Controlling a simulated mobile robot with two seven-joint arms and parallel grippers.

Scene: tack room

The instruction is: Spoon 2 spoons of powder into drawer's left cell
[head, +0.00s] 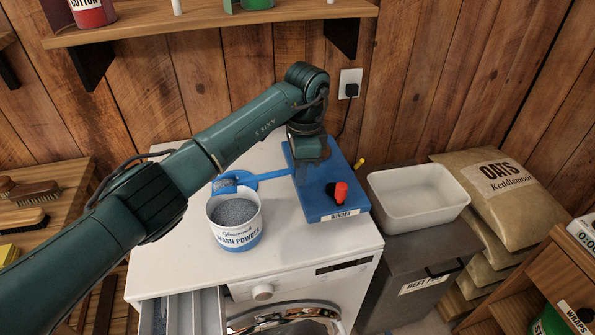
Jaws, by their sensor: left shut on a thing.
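My left gripper (308,172) points down over the washer top and is shut on the blue spoon (268,175) by its handle; the fingertips are partly hidden. The spoon's bowl is at the back rim of the white and blue wash powder tub (236,243), with grey showing in it. Whether it touches the rim, I cannot tell. Grey powder (235,211) fills much of the tub. The drawer (193,312) stands open at the washer's front left, with upright dividers. Its left cell (158,316) is cut by the frame's bottom edge. My right gripper is out of view.
A blue winder box (333,190) with a red knob stands right of the tub. A white basin (418,197) stands on the grey bin at right. The washer top (165,260) is clear left of the tub.

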